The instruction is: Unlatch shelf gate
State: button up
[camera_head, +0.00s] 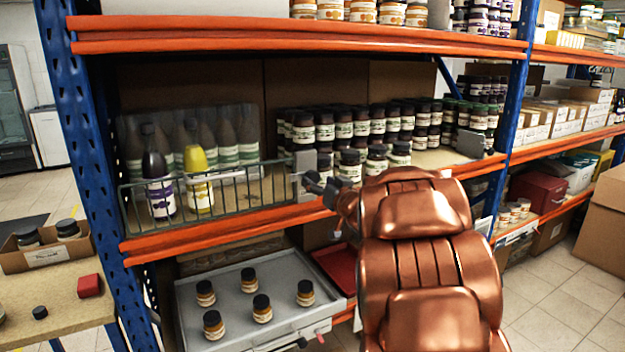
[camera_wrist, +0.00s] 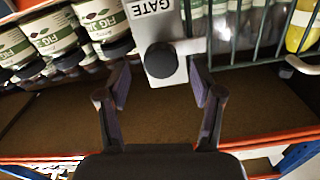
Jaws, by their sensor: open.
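The shelf gate (camera_head: 228,193) is a low dark wire grid, standing upright along the front of the middle shelf; its bars also show at the top right of the wrist view (camera_wrist: 236,30). At its right end is a pale plate (camera_head: 304,162), marked "GATE" in the wrist view (camera_wrist: 152,10), with a dark round knob (camera_wrist: 160,59). My gripper (camera_head: 321,187) is in front of this plate. In the wrist view my gripper (camera_wrist: 160,76) is open, its fingers on either side below the knob. My arm partly hides the shelf front.
Bottles (camera_head: 158,187) stand behind the gate. Dark-lidded jars (camera_head: 349,165) crowd the shelf right of the plate. Below, a grey tray (camera_head: 235,322) holds several jars, beside a red tray (camera_head: 335,266). A blue upright (camera_head: 82,150) stands left of the gate.

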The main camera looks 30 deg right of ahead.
aim_at(314, 179)
jog(key=shift+w+d, duration=0.15)
jog(key=shift+w, duration=1.65)
jog(key=c, duration=1.1)
jog(key=shift+c, duration=0.2)
